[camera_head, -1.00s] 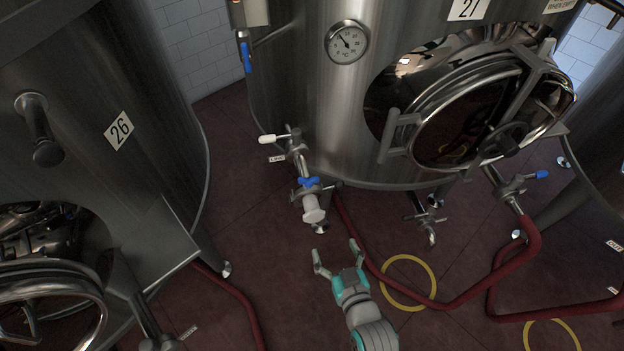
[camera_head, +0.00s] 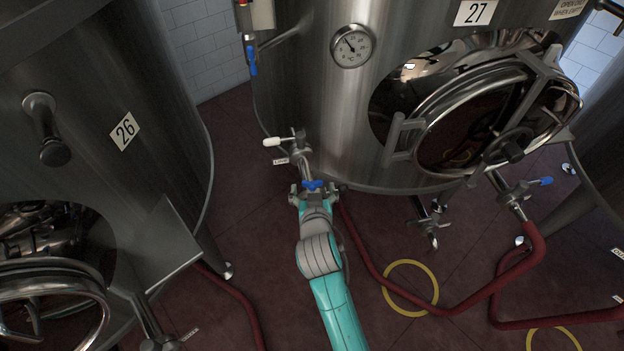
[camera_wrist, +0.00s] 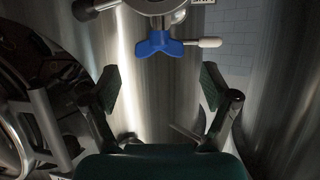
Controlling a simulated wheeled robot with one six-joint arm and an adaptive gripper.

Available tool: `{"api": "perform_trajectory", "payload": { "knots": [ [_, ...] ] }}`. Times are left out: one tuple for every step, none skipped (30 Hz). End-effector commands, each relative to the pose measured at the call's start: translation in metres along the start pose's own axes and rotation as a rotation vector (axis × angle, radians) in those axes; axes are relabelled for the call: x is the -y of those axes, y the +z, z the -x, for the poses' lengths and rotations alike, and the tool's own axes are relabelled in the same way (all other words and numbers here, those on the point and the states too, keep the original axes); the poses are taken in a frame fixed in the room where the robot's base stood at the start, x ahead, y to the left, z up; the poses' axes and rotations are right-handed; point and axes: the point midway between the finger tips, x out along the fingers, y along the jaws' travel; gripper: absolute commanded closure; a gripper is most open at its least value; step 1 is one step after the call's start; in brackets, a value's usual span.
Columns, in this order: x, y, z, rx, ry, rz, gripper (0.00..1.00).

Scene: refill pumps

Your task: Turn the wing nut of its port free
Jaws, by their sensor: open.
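The blue wing nut (camera_head: 312,185) sits on the clamp at the end of the port (camera_head: 304,165) low on tank 27. In the wrist view the wing nut (camera_wrist: 158,44) shows its two wings near the top centre. My gripper (camera_head: 312,196) is right at the port in the head view and hides the part below the nut. In the wrist view my gripper (camera_wrist: 158,88) is open, its two fingers apart on either side and short of the nut. Nothing is between the fingers.
A white-handled valve (camera_head: 273,142) sits on the port just behind the nut. Tank 27 (camera_head: 300,90) rises close behind, with its round door (camera_head: 470,120) to the right. A red hose (camera_head: 375,265) and a yellow ring (camera_head: 410,286) lie on the floor at right.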

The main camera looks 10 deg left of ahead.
Motion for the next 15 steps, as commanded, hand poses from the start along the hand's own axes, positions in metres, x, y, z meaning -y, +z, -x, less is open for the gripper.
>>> {"api": "perform_trajectory", "payload": {
  "knots": [
    [0.0,-0.001,-0.01,-0.001,0.001,-0.001,0.15],
    [0.0,0.0,-0.015,0.0,0.001,-0.001,0.15],
    [-0.001,-0.001,-0.021,0.0,0.001,-0.001,0.15],
    [-0.001,-0.001,-0.025,0.0,0.001,-0.001,0.15],
    [0.0,-0.001,-0.029,0.0,0.0,-0.001,0.15],
    [0.0,0.0,-0.034,0.0,0.0,-0.001,0.15],
    [0.0,0.0,-0.037,0.0,-0.001,-0.001,0.15],
    [0.0,0.0,-0.04,0.0,-0.001,-0.001,0.15],
    [0.0,0.0,-0.043,0.0,-0.001,-0.001,0.15],
    [0.0,0.0,-0.045,0.0,-0.001,0.0,0.15],
    [0.0,0.0,-0.047,0.0,-0.001,0.0,0.15],
    [0.0,0.0,-0.048,0.0,-0.001,0.0,0.15],
    [0.0,0.0,-0.049,0.0,-0.001,0.0,0.15],
    [0.0,0.0,-0.05,0.0,-0.001,0.0,0.15],
    [0.0,0.0,-0.051,0.0,-0.001,0.0,0.15]
  ]
}}
